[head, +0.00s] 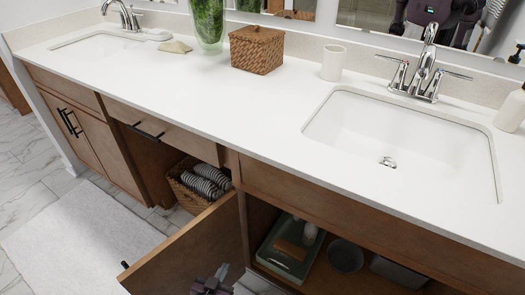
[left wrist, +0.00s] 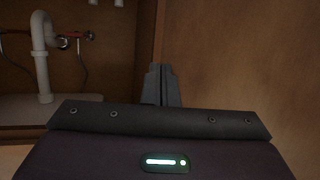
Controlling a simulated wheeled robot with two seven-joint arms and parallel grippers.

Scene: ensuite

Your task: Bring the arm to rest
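My left gripper (head: 222,272) is at the bottom of the head view, in front of the open sink cabinet and close to the inner face of the open door (head: 190,248). In the left wrist view its fingers (left wrist: 161,84) stand together with nothing seen between them. The door panel (left wrist: 240,60) fills the right of that view, and the cabinet inside is on the left. I cannot tell whether the gripper touches the door. My right gripper is not in view.
The open cabinet holds a green tray (head: 285,252), a dark bowl (head: 345,256) and a grey box (head: 398,274). A white pipe (left wrist: 41,55) stands inside. The white countertop (head: 200,90) runs above. A white rug (head: 85,240) lies on the floor at left.

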